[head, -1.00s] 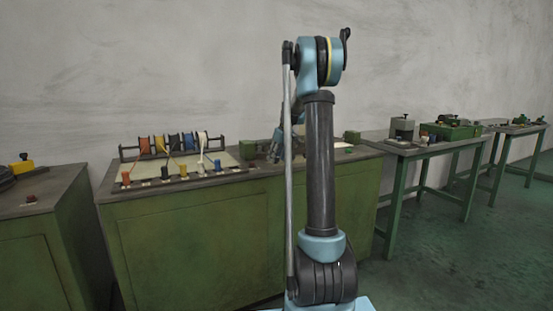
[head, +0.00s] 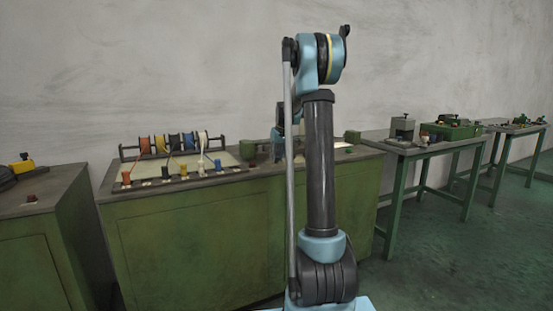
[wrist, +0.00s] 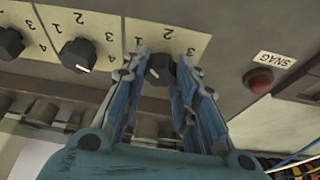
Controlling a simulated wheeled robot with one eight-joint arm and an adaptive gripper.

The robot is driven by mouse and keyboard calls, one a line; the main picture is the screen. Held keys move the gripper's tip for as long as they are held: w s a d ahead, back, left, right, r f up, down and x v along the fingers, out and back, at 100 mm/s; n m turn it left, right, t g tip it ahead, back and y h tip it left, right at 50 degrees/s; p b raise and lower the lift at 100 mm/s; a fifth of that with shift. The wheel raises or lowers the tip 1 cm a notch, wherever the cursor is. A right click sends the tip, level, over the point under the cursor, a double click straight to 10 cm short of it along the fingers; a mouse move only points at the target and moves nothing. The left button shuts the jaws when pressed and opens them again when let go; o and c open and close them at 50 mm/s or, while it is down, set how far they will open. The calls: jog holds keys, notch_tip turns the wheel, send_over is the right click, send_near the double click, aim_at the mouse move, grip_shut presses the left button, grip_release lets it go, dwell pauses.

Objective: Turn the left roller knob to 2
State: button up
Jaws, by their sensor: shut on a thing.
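My gripper (wrist: 160,72) is around a black knob (wrist: 160,66) in the wrist view, one finger on each side. The knob sits on a cream dial plate (wrist: 195,36) marked 1, 2 and 3 from left to right above it. A white pointer mark shows on its lower part, but its exact direction is unclear between the fingers. Two similar black knobs stand to its left, a middle one (wrist: 77,54) and one at the picture's edge (wrist: 10,42). In the head view my arm hides the gripper and the knobs. I cannot tell which one is the left roller knob.
A red button (wrist: 259,80) labelled SNAG is right of the gripper. Coloured wires (wrist: 295,160) lie at lower right. In the head view, wire spools (head: 175,143) stand on the green cabinet (head: 190,240). A green table (head: 425,152) with machines is to the right.

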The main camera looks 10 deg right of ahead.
jog(key=m, duration=0.1)
jog(key=m+h, duration=0.1)
jog(key=m, duration=0.2)
jog(key=shift+a+h, duration=0.25)
jog(key=shift+h, duration=0.15)
jog(key=shift+a+m+h, duration=0.1)
jog(key=shift+m+h, duration=0.5)
jog(key=shift+m, duration=1.6)
jog(key=o, duration=1)
jog(key=shift+o, duration=0.2)
jog(key=v, duration=1.2)
jog(key=shift+w+a, duration=0.1)
